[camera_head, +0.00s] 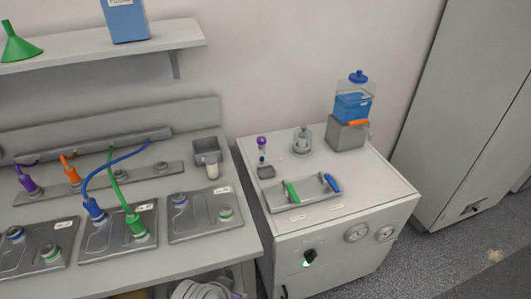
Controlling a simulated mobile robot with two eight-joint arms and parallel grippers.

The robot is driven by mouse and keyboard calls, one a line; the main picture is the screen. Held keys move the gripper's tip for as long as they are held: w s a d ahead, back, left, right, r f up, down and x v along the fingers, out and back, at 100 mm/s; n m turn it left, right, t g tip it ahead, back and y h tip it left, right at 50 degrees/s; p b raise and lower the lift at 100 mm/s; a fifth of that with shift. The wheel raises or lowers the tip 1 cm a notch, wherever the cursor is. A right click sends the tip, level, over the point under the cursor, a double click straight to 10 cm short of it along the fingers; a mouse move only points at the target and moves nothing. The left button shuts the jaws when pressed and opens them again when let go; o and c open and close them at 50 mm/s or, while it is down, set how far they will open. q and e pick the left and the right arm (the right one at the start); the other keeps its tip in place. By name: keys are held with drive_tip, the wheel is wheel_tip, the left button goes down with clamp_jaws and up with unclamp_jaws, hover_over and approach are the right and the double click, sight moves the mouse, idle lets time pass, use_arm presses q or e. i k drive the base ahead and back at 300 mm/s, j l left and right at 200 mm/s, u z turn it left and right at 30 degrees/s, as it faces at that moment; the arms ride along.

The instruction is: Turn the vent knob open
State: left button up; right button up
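I cannot tell for sure which part is the vent knob. A black knob (309,256) sits on the front face of the white cabinet (390,188), with a green glow at its lower left. On the cabinet's top, a grey tray-like panel (309,199) has a green handle (291,192) and a blue handle (332,183), pointing much the same way. A purple-topped fitting (261,143) stands behind it. An orange lever (357,123) lies on the grey block under a blue-filled clear container (353,106) with a blue cap (358,77). Neither gripper shows.
Two round gauges (357,232) (385,233) are on the cabinet front. The left bench (190,255) holds grey battery trays with blue and green cables (115,185). A shelf (95,45) hangs above it. A tall grey cabinet (460,110) stands right, with open floor before it.

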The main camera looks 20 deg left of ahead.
sight(261, 140)
drive_tip(key=i+l, duration=0.15)
drive_tip(key=i+l+u, duration=0.7)
drive_tip(key=j, duration=0.1)
